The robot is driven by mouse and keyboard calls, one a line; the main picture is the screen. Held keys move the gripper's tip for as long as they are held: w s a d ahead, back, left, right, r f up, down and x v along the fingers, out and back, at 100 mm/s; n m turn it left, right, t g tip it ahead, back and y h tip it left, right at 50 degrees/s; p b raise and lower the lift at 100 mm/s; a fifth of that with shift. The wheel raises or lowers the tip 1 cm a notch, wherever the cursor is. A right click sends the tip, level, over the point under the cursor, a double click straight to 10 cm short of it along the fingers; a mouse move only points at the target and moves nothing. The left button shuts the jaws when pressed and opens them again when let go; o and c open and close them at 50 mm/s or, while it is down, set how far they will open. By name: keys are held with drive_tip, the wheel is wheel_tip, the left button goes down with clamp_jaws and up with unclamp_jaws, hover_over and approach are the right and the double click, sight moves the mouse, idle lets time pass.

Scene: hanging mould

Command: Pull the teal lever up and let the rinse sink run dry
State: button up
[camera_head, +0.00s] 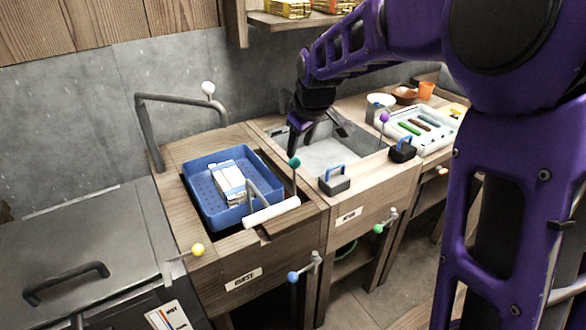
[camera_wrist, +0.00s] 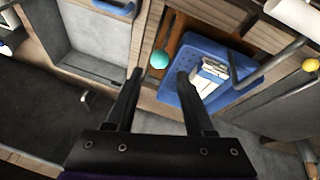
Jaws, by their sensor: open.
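The teal lever (camera_head: 294,162) is a round teal knob on a thin upright rod, between the blue tray and the grey sink basin. In the wrist view, the teal knob (camera_wrist: 159,59) appears between and just beyond my two fingertips. My gripper (camera_wrist: 160,74) is open, with nothing between its fingers. In the head view it hangs over the left side of the sink, close to the knob. The sink basin (camera_head: 330,154) has a pale grey interior; I cannot tell how much water it holds.
A blue tray (camera_head: 207,205) holding white pieces sits left of the lever. A white roll (camera_head: 271,212) lies in front of it. A black block with a blue handle (camera_head: 334,182) stands on the sink's front edge. A purple-knobbed lever (camera_head: 384,118) stands at the sink's right.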

sight(293, 168)
drive_tip(key=b+x, duration=0.1)
drive_tip(key=x, duration=1.1)
drive_tip(key=shift+w, duration=0.1)
clamp_jaws()
idle(1.0)
